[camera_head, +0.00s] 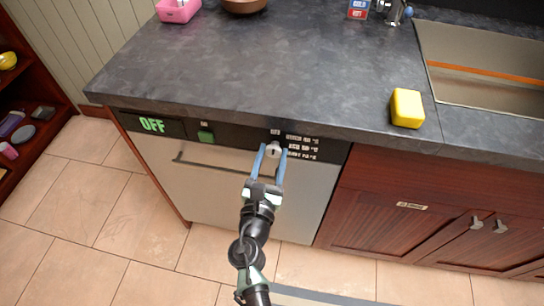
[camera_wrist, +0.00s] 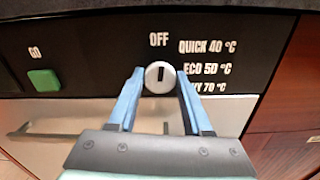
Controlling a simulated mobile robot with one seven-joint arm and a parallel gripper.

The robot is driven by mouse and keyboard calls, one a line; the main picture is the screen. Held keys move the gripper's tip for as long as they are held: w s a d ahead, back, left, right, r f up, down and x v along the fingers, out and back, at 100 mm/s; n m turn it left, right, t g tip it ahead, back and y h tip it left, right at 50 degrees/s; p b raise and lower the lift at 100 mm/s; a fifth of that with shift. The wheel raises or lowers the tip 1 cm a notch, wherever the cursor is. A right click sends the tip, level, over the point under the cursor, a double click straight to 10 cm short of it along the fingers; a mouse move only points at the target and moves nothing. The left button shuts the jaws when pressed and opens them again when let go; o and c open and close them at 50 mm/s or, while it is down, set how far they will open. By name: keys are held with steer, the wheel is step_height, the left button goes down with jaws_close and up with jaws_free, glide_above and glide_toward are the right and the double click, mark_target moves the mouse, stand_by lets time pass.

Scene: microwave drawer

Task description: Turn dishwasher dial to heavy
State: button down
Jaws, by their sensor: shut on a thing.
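The dishwasher dial (camera_wrist: 159,76) is a small round light-coloured knob with a dark vertical mark pointing up toward OFF. It also shows in the head view (camera_head: 273,149) on the dark control strip. My gripper (camera_head: 273,151) has its two blue fingers on either side of the dial, shut on it; the fingers also flank it in the wrist view (camera_wrist: 160,82). Beside the dial are the labels QUICK 40, ECO 50 and a partly hidden 70 °C line (camera_wrist: 208,86). The dishwasher (camera_head: 230,195) has a light front, and its display (camera_head: 152,125) reads OFF in green.
A green GO button (camera_wrist: 43,79) sits left of the dial. The dishwasher handle (camera_head: 215,163) runs below the strip. A yellow sponge-like block (camera_head: 407,108) lies on the dark countertop (camera_head: 240,70) near the sink (camera_head: 490,75). Wooden cabinets (camera_head: 380,215) stand to the right.

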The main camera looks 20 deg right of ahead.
steer(key=m+b, duration=0.4)
steer(key=m, duration=0.3)
steer(key=shift+f, duration=0.2)
steer(key=m+b, duration=0.4)
steer(key=m, duration=0.2)
steer(key=shift+b, duration=0.35)
steer(key=m+b, duration=0.4)
steer(key=m, duration=0.2)
steer(key=shift+m+b, duration=0.3)
steer(key=shift+m, duration=0.1)
steer(key=m+b, duration=0.3)
steer(key=shift+m, duration=0.4)
steer(key=shift+r+m+b, duration=0.15)
steer(key=shift+m+b, duration=0.35)
steer(key=shift+m, duration=0.5)
steer(key=shift+c, duration=1.7)
jaws_free()
